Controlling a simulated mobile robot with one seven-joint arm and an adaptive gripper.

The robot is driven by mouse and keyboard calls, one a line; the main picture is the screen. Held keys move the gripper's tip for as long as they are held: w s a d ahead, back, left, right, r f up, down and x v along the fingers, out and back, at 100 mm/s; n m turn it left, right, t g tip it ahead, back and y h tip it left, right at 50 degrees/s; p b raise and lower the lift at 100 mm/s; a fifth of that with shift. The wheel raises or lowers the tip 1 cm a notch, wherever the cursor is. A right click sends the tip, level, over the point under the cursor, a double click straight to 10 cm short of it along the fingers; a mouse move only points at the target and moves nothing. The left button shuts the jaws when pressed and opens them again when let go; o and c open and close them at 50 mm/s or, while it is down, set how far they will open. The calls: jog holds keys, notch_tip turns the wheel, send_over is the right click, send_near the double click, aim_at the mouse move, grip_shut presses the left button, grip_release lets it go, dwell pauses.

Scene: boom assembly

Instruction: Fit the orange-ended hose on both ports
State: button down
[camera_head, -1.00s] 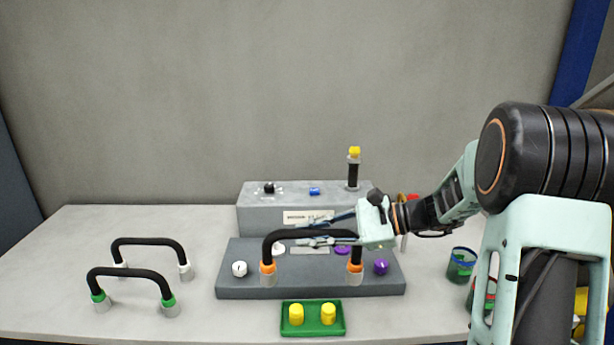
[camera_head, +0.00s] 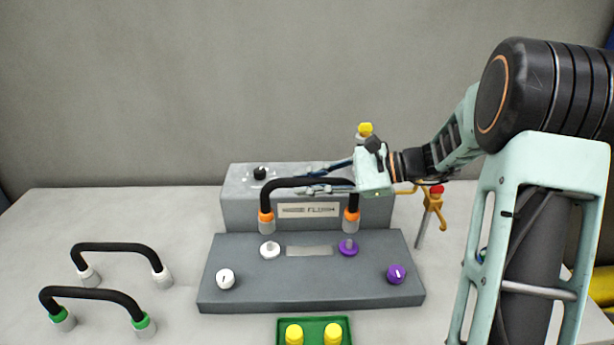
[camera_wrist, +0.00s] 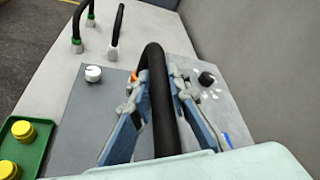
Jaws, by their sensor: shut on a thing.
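The orange-ended hose (camera_head: 283,182) is a black U-shaped hose with orange bands and grey metal ends. It is upright, ends down, in front of the upper box and above the grey panel. My gripper (camera_head: 307,181) is shut on its top bar; in the wrist view the blue-grey fingers lie on both sides of the hose (camera_wrist: 158,88). The panel's back row has a white round fitting (camera_head: 269,250) and a purple one (camera_head: 348,248), just below the hose ends. I cannot tell for sure that these are the ports. The ends look clear of them.
The grey panel (camera_head: 310,290) also carries a white dial (camera_head: 225,279) and a purple dial (camera_head: 396,274). The labelled box (camera_head: 240,212) stands behind. Green-ended (camera_head: 90,293) and white-ended (camera_head: 120,247) hoses stand left. A green tray (camera_head: 314,322) with yellow caps is in front.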

jog(key=shift+f+b, duration=1.95)
jog(key=shift+f, duration=0.85)
jog(key=shift+d+f+b, duration=0.1)
jog(key=shift+f+b, duration=0.2)
jog(key=shift+f, duration=0.15)
jog(key=c, duration=2.1)
grip_release()
jog(key=shift+f, duration=0.1)
jog(key=p+v, duration=0.3)
jog(key=v, duration=0.8)
